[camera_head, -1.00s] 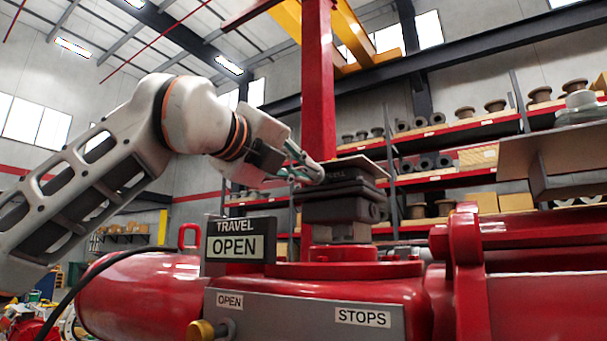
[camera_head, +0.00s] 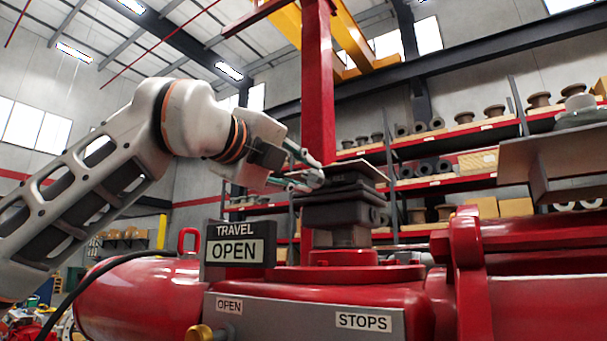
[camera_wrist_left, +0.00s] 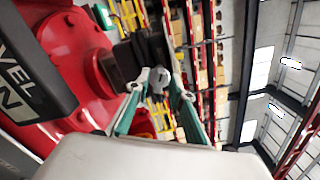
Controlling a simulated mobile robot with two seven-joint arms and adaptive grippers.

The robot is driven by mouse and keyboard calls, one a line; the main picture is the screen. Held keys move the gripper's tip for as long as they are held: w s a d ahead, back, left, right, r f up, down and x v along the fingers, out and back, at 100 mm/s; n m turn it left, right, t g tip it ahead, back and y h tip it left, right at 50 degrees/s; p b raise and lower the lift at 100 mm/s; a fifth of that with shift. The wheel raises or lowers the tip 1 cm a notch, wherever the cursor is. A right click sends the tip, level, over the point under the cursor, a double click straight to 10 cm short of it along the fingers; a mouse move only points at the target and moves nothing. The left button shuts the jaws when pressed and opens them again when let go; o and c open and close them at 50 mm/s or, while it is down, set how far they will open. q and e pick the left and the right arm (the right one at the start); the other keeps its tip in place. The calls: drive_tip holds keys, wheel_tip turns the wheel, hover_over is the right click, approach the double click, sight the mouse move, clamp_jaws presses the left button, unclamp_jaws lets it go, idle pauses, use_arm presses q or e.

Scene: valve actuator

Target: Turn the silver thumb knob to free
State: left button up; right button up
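My left gripper (camera_head: 316,174) reaches in from the left, beside the dark block (camera_head: 340,214) with a flat plate on top of the red actuator (camera_head: 330,293). Its two teal fingers are spread apart. In the left wrist view, the left gripper (camera_wrist_left: 161,86) has a small round silver piece (camera_wrist_left: 160,77), probably the thumb knob, between its fingertips. I cannot tell whether the fingers touch it. My right gripper is in neither view.
The "TRAVEL OPEN" sign (camera_head: 238,243) stands just below my left gripper. A grey panel marked "STOPS" (camera_head: 363,321) and a brass knob (camera_head: 199,333) are at the front. A red post (camera_head: 318,80) rises behind. Shelves (camera_head: 450,130) stand further back.

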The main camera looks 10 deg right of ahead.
use_arm(q)
drive_tip(key=v, duration=1.2)
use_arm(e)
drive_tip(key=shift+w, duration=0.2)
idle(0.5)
